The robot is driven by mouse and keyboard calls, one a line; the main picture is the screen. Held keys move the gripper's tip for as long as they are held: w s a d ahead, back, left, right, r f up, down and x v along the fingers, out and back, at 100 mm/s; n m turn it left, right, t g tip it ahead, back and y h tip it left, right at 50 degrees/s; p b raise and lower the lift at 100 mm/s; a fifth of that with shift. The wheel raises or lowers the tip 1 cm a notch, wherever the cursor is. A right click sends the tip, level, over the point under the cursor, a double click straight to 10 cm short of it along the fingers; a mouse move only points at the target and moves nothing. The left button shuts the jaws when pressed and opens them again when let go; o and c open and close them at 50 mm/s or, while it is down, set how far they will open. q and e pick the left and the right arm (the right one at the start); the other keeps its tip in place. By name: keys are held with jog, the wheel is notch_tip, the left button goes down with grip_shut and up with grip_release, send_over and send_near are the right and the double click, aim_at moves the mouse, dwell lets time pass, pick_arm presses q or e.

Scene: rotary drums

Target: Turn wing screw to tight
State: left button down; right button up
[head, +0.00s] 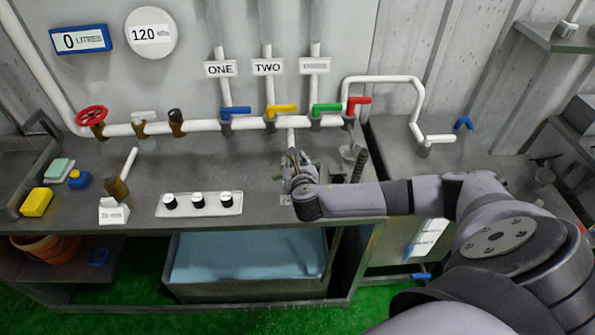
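My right arm reaches in from the right across the grey bench. My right gripper (297,165) is over the bench's middle, in front of the pipe and below its yellow lever. Its fingers are small and overlap with what is behind them, so I cannot tell whether they are open or shut, or whether they touch anything. I cannot clearly make out a wing screw; the spot at the gripper is partly covered by the gripper and wrist. A dark threaded rod (360,165) stands just right of the gripper, apart from it. My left gripper is not in view.
A white pipe (200,126) with a red wheel (91,115) and several coloured levers runs along the wall. A panel with three knobs (199,204) lies left of my gripper. A brown-and-white lever (117,187), a yellow block (37,202) and sponges (59,170) are farther left.

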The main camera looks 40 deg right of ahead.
jog(key=v, duration=0.9)
jog(key=shift+s, duration=0.3)
